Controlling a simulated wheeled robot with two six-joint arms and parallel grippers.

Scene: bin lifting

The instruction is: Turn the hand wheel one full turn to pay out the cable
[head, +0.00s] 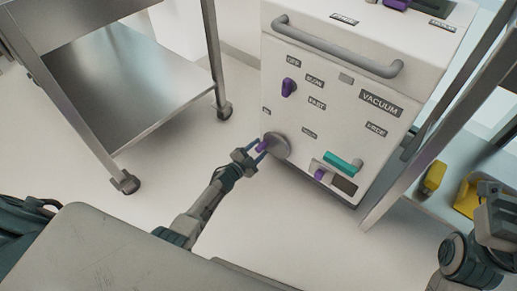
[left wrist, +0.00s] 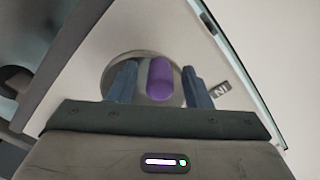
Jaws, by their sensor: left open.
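The hand wheel (head: 280,147) is a round grey disc low on the left part of the white cabinet's front. Its purple grip (head: 263,145) sticks out towards my left gripper (head: 260,149). In the left wrist view the purple grip (left wrist: 160,79) stands between the two blue fingers of my left gripper (left wrist: 159,85), with a gap on each side. The grey wheel (left wrist: 146,57) is behind it. My left gripper is open around the grip. My right gripper (head: 495,214) is at the right edge of the head view; its fingers are not clear. No cable shows.
The white cabinet (head: 330,95) carries a grey bar handle (head: 338,45), a purple knob (head: 289,87), a teal handle (head: 343,162) and several labels. A metal cart (head: 130,90) stands left. A shelf with yellow objects (head: 468,197) stands right. The floor between is clear.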

